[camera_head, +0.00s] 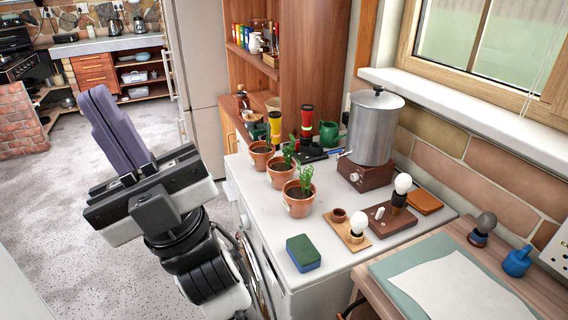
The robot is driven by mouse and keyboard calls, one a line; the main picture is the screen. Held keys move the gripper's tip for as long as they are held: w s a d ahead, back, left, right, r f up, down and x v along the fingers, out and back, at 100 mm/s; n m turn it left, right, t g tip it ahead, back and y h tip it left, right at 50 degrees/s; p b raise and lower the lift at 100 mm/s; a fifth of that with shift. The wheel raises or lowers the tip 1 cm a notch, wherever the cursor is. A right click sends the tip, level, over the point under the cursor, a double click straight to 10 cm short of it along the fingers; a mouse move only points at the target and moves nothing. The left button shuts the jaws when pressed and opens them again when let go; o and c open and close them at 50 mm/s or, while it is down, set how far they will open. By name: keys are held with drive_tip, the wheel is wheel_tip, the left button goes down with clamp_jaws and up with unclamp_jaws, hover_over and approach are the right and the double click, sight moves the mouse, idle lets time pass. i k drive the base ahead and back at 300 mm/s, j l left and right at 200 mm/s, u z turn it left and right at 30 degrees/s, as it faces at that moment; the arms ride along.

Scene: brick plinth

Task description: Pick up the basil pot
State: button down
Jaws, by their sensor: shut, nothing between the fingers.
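Three terracotta pots with green plants stand in a row on the white appliance top: a near pot (298,205), a middle pot (280,177) and a far pot (261,158). I cannot tell which plant is the basil. The near plant is bushy; the other two look thinner. My gripper (98,98) is raised over the floor, left of the appliance and apart from the pots. Its dark purple fingers point up and are shut together with nothing between them.
A green and blue sponge (303,253) lies in front of the pots. Bulbs on wooden bases (348,235) and a metal urn (374,130) stand to the right. Red and yellow torches (275,128) stand behind. The floor at left is open.

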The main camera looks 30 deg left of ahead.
sight(280, 169)
drive_tip(key=i+j+u, duration=0.55)
drive_tip(key=i+u, duration=0.2)
